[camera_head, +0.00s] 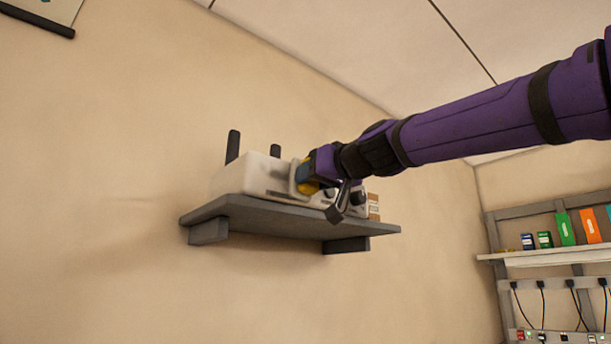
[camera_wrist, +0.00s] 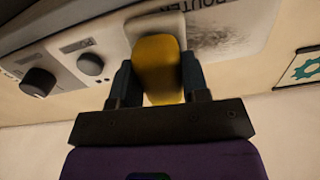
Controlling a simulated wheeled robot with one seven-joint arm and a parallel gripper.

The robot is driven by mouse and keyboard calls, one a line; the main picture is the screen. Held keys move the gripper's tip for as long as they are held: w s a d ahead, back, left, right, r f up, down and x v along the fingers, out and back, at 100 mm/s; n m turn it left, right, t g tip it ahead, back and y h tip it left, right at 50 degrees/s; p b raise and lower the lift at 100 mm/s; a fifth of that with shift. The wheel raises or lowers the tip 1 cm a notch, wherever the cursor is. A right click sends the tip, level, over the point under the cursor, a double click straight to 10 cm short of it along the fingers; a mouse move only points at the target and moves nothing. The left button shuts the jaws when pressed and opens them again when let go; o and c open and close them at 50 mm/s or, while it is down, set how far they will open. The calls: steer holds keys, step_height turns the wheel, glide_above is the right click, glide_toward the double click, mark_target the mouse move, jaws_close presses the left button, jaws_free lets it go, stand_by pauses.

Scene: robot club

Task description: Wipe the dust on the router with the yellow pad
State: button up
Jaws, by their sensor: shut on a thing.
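The white router (camera_head: 240,176) stands on a grey wall shelf, with dark antennas rising from it. In the wrist view the router (camera_wrist: 110,42) shows dark knobs on its front and the word ROUTER on its upper part. A dark smudge of dust (camera_wrist: 222,36) lies beside the lettering. My gripper (camera_wrist: 160,85) is shut on the yellow pad (camera_wrist: 159,66), which has a pale layer at its far end. The pad is at the router, left of the visible dust in the wrist view. I cannot tell whether it touches the surface. The gripper also shows in the head view (camera_head: 312,172).
The grey shelf (camera_head: 265,217) is fixed to the wall on brackets. A small brown and white item (camera_head: 374,205) stands at its right end. A rack (camera_head: 540,252) with coloured boxes and cables is at the far right. The wall left of the shelf is bare.

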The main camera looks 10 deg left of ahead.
steer(key=shift+w+d, duration=0.1)
steer(key=shift+w, duration=0.1)
steer(key=shift+s+a, duration=1.15)
steer(key=shift+s, duration=0.25)
steer(key=shift+s+a, duration=1.15)
steer(key=shift+s, duration=0.2)
steer(key=shift+s+a, duration=1.15)
steer(key=shift+s, duration=0.25)
steer(key=shift+d, duration=0.1)
steer(key=shift+v, duration=3)
steer(key=v, duration=0.3)
steer(key=shift+w, duration=0.1)
steer(key=x, duration=0.7)
